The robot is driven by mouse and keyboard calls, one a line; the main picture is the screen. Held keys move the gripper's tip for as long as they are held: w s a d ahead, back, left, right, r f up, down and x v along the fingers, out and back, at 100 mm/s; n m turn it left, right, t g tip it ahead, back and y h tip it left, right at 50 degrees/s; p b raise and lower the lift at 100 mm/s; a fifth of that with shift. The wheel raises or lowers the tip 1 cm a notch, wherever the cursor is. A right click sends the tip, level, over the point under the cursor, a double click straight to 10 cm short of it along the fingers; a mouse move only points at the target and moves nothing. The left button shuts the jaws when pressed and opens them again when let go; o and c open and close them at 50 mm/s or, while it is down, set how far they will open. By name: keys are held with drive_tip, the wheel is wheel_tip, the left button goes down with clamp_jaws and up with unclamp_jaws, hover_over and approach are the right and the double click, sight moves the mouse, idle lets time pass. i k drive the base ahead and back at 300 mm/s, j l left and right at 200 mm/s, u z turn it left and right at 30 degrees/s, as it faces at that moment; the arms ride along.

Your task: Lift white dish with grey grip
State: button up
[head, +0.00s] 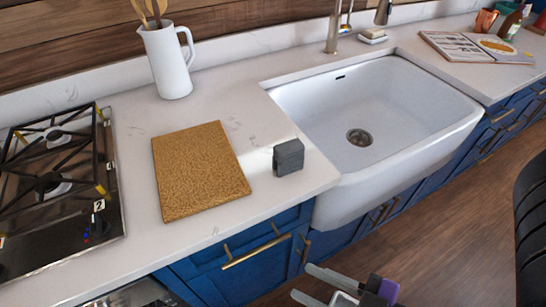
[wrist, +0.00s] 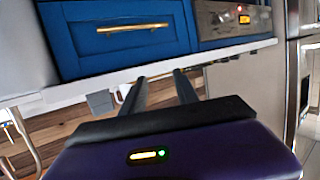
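No dish that is clearly white with a grey grip shows in either view. A small dark grey block-like thing (head: 289,157) with a notch stands on the counter between the cork board and the sink; it seems to show in the wrist view as a grey shape (wrist: 100,102). A small stack of pale items (head: 373,37) lies behind the sink, too small to make out. My gripper (head: 301,280) is at the bottom of the head view, in front of the counter edge. Its two fingers are apart and empty, also in the wrist view (wrist: 160,76).
A cork board (head: 200,170) lies on the white counter (head: 130,130). A white jug with wooden utensils (head: 168,62) stands behind it. A gas hob (head: 55,190) is at the left. A white sink (head: 400,125) fills the middle right, with an open magazine (head: 475,47) beyond.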

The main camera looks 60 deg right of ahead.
sight(288, 158)
drive_tip(key=i+j+z, duration=0.2)
drive_tip(key=j+z, duration=0.15)
drive_tip(key=j, duration=0.25)
drive_tip(key=i+j+z, duration=0.1)
drive_tip(key=j+z, duration=0.25)
drive_tip(key=j, duration=0.3)
drive_tip(key=j+z, duration=0.3)
drive_tip(key=j, duration=0.35)
